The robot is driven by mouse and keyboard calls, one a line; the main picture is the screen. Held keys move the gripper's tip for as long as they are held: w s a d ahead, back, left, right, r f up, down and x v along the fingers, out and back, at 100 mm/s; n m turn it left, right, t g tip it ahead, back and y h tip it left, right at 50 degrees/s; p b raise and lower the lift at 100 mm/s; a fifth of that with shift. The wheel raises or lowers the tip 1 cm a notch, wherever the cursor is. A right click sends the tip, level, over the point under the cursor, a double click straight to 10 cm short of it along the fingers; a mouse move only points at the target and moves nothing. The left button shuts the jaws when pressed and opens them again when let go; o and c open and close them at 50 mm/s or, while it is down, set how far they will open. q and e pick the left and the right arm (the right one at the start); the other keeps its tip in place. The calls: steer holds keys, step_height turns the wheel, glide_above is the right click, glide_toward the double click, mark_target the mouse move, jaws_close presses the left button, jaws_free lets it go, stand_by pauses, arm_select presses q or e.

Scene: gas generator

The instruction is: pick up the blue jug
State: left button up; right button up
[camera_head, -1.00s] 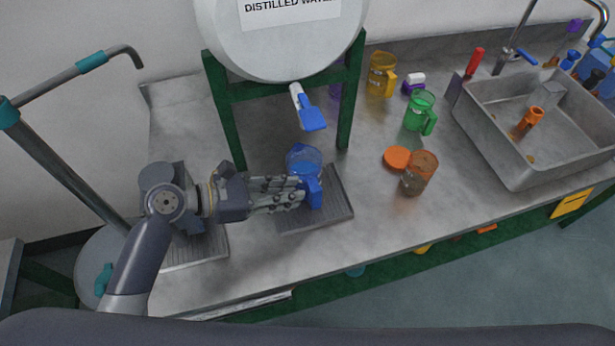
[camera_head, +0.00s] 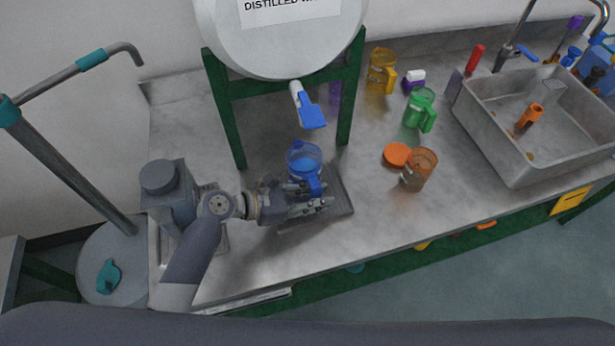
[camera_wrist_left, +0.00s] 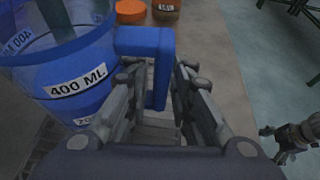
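The blue jug (camera_head: 304,160), see-through with a solid blue handle, stands upright on a ridged drip tray (camera_head: 341,190) below the distilled-water tap. In the left wrist view the jug (camera_wrist_left: 62,70) shows a "400 ML" label, with its handle (camera_wrist_left: 150,42) towards the fingers. My left gripper (camera_head: 318,197) is at the jug's handle side. In the wrist view its open fingers (camera_wrist_left: 162,88) stand on either side of the lower handle, with a gap between them. What looks like my right gripper (camera_wrist_left: 290,138) shows small at the right edge; its finger state is unclear.
The distilled-water tank (camera_head: 280,40) on its green stand (camera_head: 346,110) rises behind, its blue-levered tap (camera_head: 311,112) above the jug. An orange lid (camera_head: 397,155), brown jug (camera_head: 419,170), green jug (camera_head: 420,108) and yellow jug (camera_head: 381,72) stand right, before the sink (camera_head: 520,180).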

mark_target(311, 191)
arm_select(q)
jaws_close()
steer(key=shift+r, duration=0.1)
steer(key=shift+r, duration=0.8)
steer(key=shift+s+d+r, duration=0.15)
steer(key=shift+d+r, duration=0.05)
steer(key=shift+r, duration=0.8)
steer(key=s+d+r+b, duration=0.1)
steer(key=s+d, duration=0.8)
steer(key=d, duration=0.3)
steer(key=shift+s+d+r, duration=0.2)
